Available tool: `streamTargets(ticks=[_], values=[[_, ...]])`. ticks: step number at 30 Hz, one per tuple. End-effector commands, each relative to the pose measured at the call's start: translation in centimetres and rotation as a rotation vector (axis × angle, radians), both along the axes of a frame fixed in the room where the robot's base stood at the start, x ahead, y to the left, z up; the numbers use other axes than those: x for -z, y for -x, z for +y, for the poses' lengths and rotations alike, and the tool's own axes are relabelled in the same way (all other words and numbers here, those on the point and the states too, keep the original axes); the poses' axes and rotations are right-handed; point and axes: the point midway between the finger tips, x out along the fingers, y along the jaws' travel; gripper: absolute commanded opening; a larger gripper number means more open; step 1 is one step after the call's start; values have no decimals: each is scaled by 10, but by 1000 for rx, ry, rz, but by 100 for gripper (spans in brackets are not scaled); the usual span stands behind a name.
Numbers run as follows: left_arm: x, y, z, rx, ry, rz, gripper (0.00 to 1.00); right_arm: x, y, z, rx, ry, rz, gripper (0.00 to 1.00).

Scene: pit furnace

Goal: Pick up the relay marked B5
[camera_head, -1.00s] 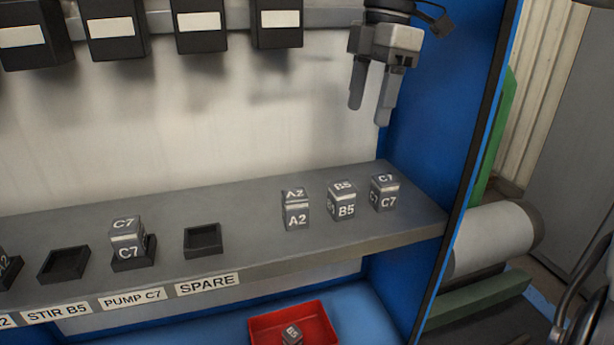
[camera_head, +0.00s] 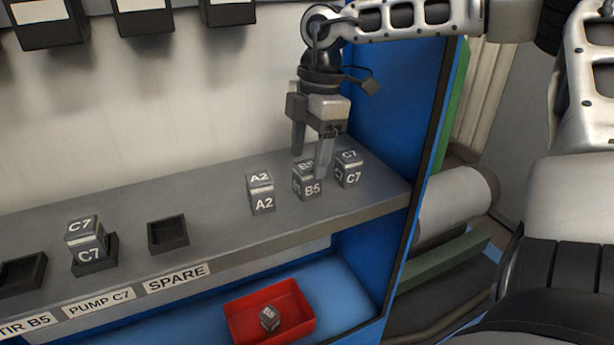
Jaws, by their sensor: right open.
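The relay marked B5 (camera_head: 309,189) is a dark grey cube with white lettering. It stands on the grey shelf (camera_head: 225,224) between the A2 relay (camera_head: 261,193) and the C7 relay (camera_head: 350,169). My right gripper (camera_head: 310,167) points down, its jaws apart and empty. Its fingertips are at the B5 relay's top; one finger hides part of that relay's upper right. I cannot tell whether they touch it. Another small relay, its mark hard to read here, lies in the red tray (camera_head: 236,328) below. My left gripper is not in view.
Another C7 relay (camera_head: 84,238) stands in the socket above the PUMP C7 label. The SPARE socket (camera_head: 168,234) and the STIR B5 socket (camera_head: 22,272) are empty. A blue side wall (camera_head: 398,110) closes the shelf on the right.

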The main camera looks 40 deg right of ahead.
Motion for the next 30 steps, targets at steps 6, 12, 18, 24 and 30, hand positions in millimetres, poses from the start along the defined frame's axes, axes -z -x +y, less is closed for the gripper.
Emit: streamTargets(ticks=[6,12,18,24,30], values=[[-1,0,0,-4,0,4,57,27,0,4,1,-1,2,62],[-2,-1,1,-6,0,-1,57,29,0,4,1,0,0,62],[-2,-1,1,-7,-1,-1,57,29,0,4,1,0,0,23],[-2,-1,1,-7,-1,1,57,29,0,4,1,0,0,12],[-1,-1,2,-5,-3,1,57,27,-1,4,1,0,-1,12]])
